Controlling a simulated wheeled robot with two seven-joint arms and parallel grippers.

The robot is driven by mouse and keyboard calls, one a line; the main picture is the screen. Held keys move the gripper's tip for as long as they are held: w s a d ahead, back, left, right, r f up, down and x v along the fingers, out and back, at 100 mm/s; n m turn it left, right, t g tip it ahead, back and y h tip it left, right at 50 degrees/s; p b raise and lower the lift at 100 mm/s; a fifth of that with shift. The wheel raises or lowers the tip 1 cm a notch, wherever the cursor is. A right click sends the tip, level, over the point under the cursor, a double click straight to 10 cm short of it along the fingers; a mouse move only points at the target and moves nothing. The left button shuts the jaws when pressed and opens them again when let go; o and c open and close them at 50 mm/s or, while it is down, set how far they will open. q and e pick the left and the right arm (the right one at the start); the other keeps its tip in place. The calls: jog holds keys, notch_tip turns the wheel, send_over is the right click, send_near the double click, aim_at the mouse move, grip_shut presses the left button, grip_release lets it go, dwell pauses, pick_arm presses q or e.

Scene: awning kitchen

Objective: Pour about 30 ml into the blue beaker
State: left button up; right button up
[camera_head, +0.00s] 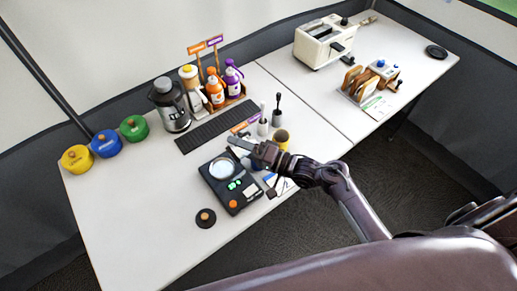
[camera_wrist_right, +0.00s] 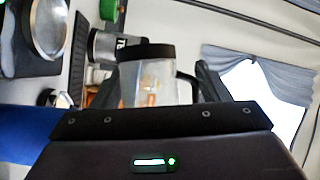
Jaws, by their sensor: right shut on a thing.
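My right gripper (camera_head: 252,150) is over the table just right of the black scale (camera_head: 243,190), and it hides part of what is beneath it. In the right wrist view it is shut on a clear vessel (camera_wrist_right: 150,85) with a dark rim and a dark handle; what is inside is hard to make out. A large blue surface (camera_wrist_right: 25,135) fills the lower left of the wrist view, too cropped to identify. My left gripper is not in view.
A round silver dish (camera_head: 222,168) sits on the scale. A blender-like machine (camera_head: 169,105) and a rack of bottles (camera_head: 233,95) stand behind a black mat (camera_head: 215,126). The table's left front is mostly clear.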

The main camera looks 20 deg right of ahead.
jog(key=shift+s+a+r+m, duration=0.1)
jog(key=shift+a+r+m, duration=0.1)
jog(key=shift+r+m, duration=0.1)
dwell(0.4)
